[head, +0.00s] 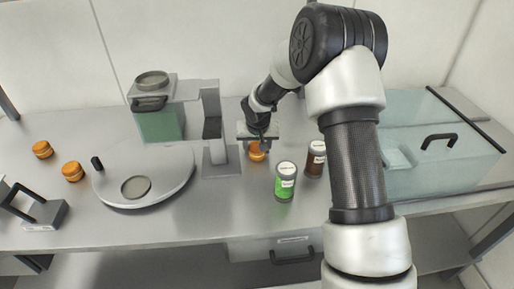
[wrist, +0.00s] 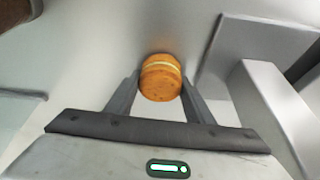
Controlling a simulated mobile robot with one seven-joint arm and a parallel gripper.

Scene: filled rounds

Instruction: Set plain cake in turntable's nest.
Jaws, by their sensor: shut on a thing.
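A round orange-brown plain cake (wrist: 160,80) with a pale filling band sits between the two fingers of my gripper (wrist: 158,95) in the wrist view. My gripper is shut on it. In the head view the same cake (head: 256,152) shows below my gripper (head: 257,143), right of the grey post. I cannot tell whether it touches the table. The round turntable (head: 165,188) lies to the left, with a dark knob at its left rim. Its nest (head: 136,187), a shallow round recess, is near the turntable's front and looks empty.
A grey post stand (head: 215,130) with a green tank (head: 160,122) stands between my gripper and the turntable. Two more orange cakes (head: 73,171) lie left. A green-labelled jar (head: 285,182) and a brown jar (head: 315,159) stand right. A glassy bin (head: 440,160) is far right.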

